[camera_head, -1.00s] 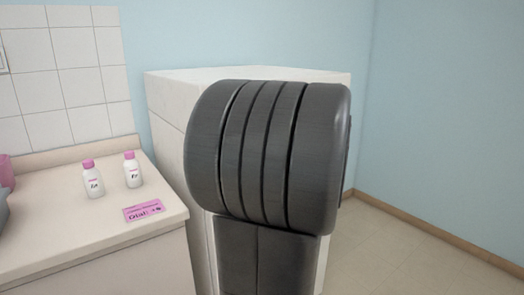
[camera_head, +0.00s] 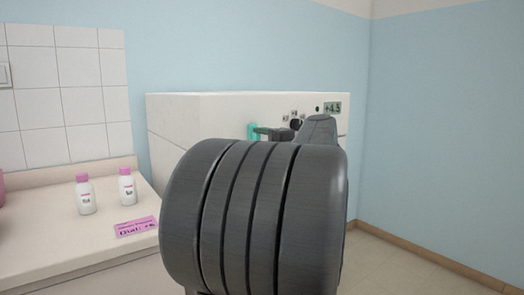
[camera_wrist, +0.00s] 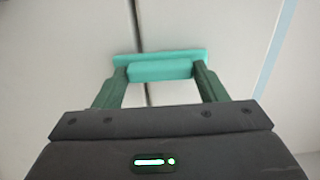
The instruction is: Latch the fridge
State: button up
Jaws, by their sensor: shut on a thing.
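The fridge (camera_head: 200,112) is a white box behind my arm in the head view, with a small +4.5 display on its upper front. A teal latch bar (camera_wrist: 160,71) lies across a dark vertical seam on the pale front in the wrist view. A bit of teal also shows at the fridge in the head view (camera_head: 253,131). My gripper (camera_wrist: 160,74) is shut on the teal latch, with one dark green finger at each end of the bar. In the head view, my arm hides most of the fridge front and much of the gripper.
A pale counter (camera_head: 50,235) stands to the left of the fridge. Two white bottles with pink caps, one (camera_head: 85,195) and another (camera_head: 127,187), and a pink label (camera_head: 136,227) are on it. Open floor (camera_head: 390,265) lies to the right, by the blue wall.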

jog(key=o, duration=1)
jog(key=p+v, duration=0.1)
jog(key=v, duration=1.2)
jog(key=shift+s+d, duration=0.25)
jog(key=shift+s, duration=0.1)
jog(key=b+x, duration=0.1)
jog(key=x, duration=1.3)
jog(key=shift+s+d, duration=0.1)
